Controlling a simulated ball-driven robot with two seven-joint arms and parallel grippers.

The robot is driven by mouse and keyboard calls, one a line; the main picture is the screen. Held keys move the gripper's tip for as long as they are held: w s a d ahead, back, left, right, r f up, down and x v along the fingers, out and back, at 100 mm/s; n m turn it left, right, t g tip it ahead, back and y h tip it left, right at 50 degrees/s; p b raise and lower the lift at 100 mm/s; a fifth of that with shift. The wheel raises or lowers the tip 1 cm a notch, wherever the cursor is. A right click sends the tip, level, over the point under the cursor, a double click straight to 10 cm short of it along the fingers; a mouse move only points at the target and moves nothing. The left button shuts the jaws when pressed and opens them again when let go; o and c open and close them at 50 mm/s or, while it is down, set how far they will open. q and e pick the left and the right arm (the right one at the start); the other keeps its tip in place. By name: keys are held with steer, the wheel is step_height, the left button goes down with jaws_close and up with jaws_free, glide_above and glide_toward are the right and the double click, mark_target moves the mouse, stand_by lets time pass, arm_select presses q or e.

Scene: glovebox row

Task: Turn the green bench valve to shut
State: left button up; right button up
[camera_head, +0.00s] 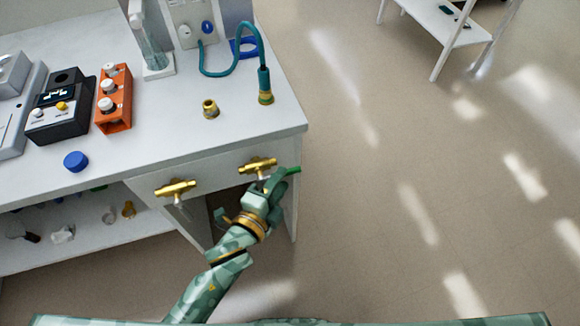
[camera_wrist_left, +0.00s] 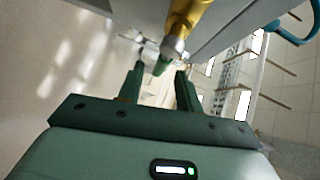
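The brass valve (camera_head: 258,164) with the green lever (camera_head: 293,170) sits on the front face of the bench, near its right corner. The lever sticks out to the right, roughly along the valve body. My left gripper (camera_head: 270,186) is just in front of and below this valve and hides part of the lever. In the left wrist view the brass body (camera_wrist_left: 190,18) is above the fingers. The green lever (camera_wrist_left: 160,68) shows end-on between the tips of my left gripper (camera_wrist_left: 160,78). The fingers are apart, with gaps beside the lever. My right gripper is not in view.
A second brass valve (camera_head: 175,188) with a pale handle is on the bench front to the left. On the bench top (camera_head: 170,125) are a brass fitting (camera_head: 210,109), a teal hose (camera_head: 264,80), a blue cap (camera_head: 76,161) and an orange rack (camera_head: 113,98).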

arm_select(q)
steer(key=b+x, duration=0.1)
steer(key=x, duration=0.4)
steer(key=shift+w+d, duration=0.15)
steer(key=shift+w, duration=0.1)
jaws_close()
